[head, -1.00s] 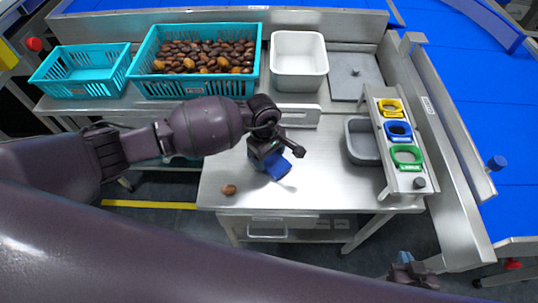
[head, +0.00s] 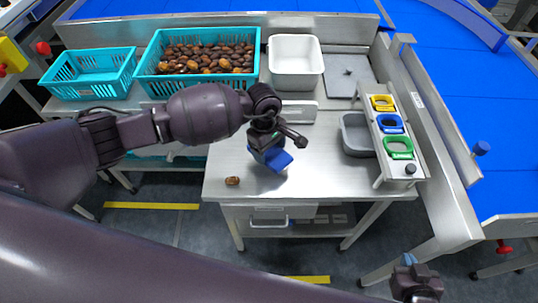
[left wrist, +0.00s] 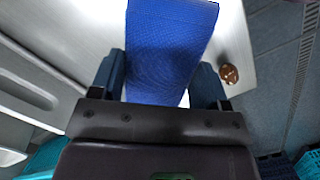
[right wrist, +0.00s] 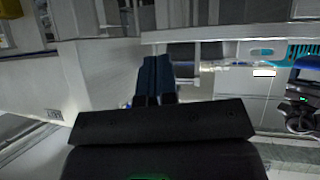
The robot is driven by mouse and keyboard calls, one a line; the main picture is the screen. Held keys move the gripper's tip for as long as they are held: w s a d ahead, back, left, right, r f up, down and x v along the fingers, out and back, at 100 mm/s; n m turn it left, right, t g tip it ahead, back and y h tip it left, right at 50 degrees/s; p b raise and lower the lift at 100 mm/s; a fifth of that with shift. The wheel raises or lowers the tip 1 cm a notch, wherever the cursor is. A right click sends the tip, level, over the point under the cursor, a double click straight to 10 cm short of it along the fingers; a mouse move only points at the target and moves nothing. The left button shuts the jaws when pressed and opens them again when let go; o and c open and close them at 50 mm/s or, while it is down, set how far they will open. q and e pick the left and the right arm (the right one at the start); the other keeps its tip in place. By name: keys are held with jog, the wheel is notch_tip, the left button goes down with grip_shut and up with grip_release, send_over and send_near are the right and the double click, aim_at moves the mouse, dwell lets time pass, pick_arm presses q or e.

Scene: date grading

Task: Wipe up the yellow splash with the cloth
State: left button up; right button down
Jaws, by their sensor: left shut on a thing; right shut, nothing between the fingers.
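My left gripper (head: 268,150) is shut on a blue cloth (head: 279,160) over the front part of the steel table. In the left wrist view the cloth (left wrist: 168,45) spreads out ahead from between the two fingers. No yellow splash shows in any view; the cloth and gripper cover part of the table top. My right gripper (head: 414,287) is low at the bottom right of the head view, away from the table. In the right wrist view its fingers (right wrist: 155,78) are together with nothing between them.
A single date (head: 232,181) lies near the table's front left edge. A crate of dates (head: 150,68), an empty teal basket (head: 60,75) and a white bin (head: 296,88) stand at the back. A grey tray (head: 352,148) and a rack with coloured rings (head: 420,172) are on the right.

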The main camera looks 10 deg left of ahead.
pick_arm(q)
notch_tip(320, 180, up, 3)
jog(key=shift+f+p, duration=0.2)
jog(key=shift+p, duration=0.15)
jog(key=shift+r, duration=0.3)
pick_arm(e)
jog(key=shift+s+r, duration=0.25)
jog(key=shift+s, duration=0.85)
jog(key=shift+w+r, duration=0.1)
jog(key=shift+w, duration=0.1)
